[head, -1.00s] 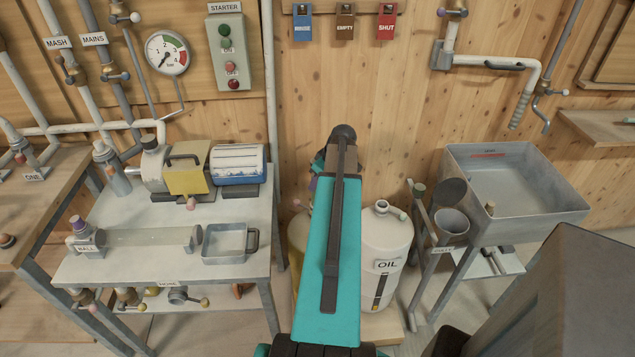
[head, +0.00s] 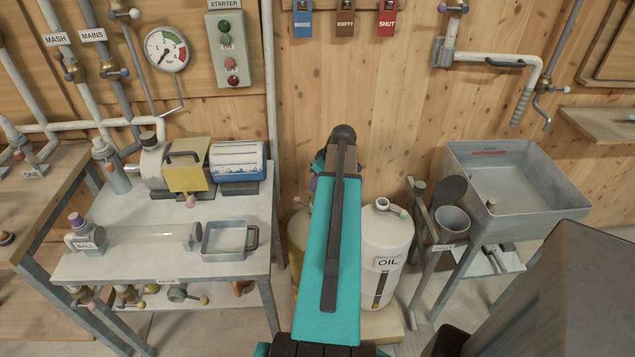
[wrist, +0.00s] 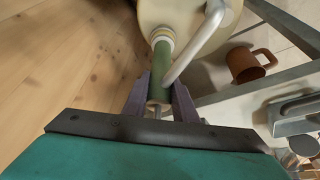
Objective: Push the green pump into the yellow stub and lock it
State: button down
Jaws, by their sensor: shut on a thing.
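The green pump (wrist: 161,62) is a green tube in the wrist view. My gripper (wrist: 162,92) is shut on its near end, with one dark finger on each side. The pump's far end meets a pale collar with a yellow band (wrist: 162,36) on a cream container (wrist: 182,14). I take this collar to be the yellow stub. How deep the pump sits in it, and whether it is locked, I cannot tell. A whitish curved pipe (wrist: 200,42) passes close along the pump's right side. In the head view my arm hides the gripper and pump.
In the head view a white OIL drum (head: 386,240) stands right of my arm, with a yellowish drum (head: 297,243) partly hidden at its left. A metal bench (head: 150,265) is at left, a sink (head: 515,185) at right. A brown mug (wrist: 250,64) shows in the wrist view.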

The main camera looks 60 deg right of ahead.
jog(key=shift+f, duration=0.1)
jog(key=c, duration=1.4)
grip_release()
jog(key=shift+o, duration=0.2)
jog(key=b+v, duration=0.2)
jog(key=v, duration=1.1)
jog(key=shift+r, duration=0.4)
